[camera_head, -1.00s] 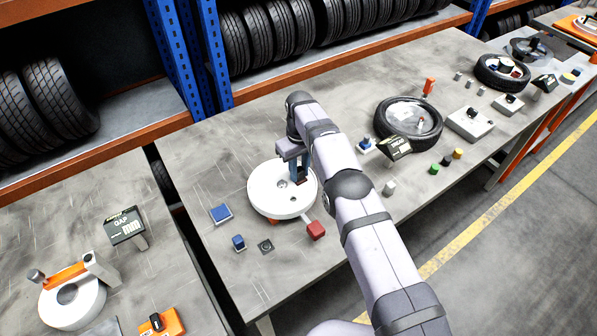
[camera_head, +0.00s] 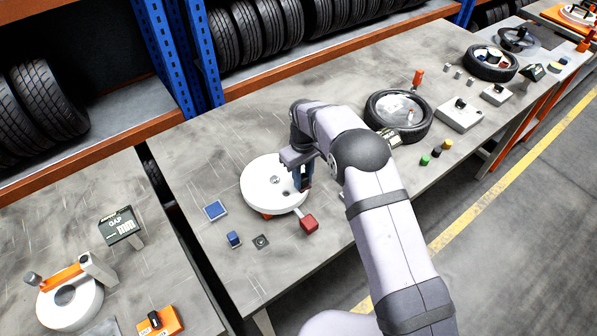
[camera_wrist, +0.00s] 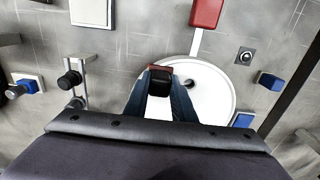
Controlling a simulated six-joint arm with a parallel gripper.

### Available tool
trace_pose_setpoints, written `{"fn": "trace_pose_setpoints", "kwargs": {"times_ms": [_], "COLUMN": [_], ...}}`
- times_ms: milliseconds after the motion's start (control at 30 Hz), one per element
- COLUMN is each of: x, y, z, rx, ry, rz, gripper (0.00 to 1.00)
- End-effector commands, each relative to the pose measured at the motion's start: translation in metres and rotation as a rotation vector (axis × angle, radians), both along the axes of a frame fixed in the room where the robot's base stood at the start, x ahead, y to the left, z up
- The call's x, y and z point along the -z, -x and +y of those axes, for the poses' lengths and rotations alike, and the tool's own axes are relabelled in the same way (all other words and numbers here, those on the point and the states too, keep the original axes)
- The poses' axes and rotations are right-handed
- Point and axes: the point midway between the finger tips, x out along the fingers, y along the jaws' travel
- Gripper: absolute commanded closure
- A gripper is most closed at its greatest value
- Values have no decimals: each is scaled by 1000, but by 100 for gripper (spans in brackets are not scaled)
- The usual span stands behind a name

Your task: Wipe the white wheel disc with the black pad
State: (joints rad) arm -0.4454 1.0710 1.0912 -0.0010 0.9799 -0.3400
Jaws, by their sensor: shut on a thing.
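The white wheel disc (camera_head: 262,187) lies flat on the grey table and also shows in the wrist view (camera_wrist: 212,95). My gripper (camera_head: 301,182) is over the right part of the disc, fingers pointing down. In the wrist view its blue fingers are closed around the black pad (camera_wrist: 160,82), which has a reddish edge behind it. The pad is low over the disc surface; I cannot tell whether it touches. In the head view the pad is mostly hidden by the fingers.
A red block (camera_head: 309,223) on a white bar stands at the disc's front edge. A blue square (camera_head: 215,210), a blue block (camera_head: 234,239) and a small dark fitting (camera_head: 261,241) lie left of it. A tyre (camera_head: 398,117) lies beyond my arm.

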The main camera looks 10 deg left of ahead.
Motion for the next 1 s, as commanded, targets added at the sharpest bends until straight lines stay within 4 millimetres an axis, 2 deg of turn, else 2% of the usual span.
{"fn": "trace_pose_setpoints", "kwargs": {"times_ms": [133,500,1000], "x": [2,-2,2], "y": [8,-11,-37], "z": [-7,12,37], "rx": [1,-1,0], "ry": [4,-1,-1], "rz": [6,-1,0], "gripper": [98,98,98]}}
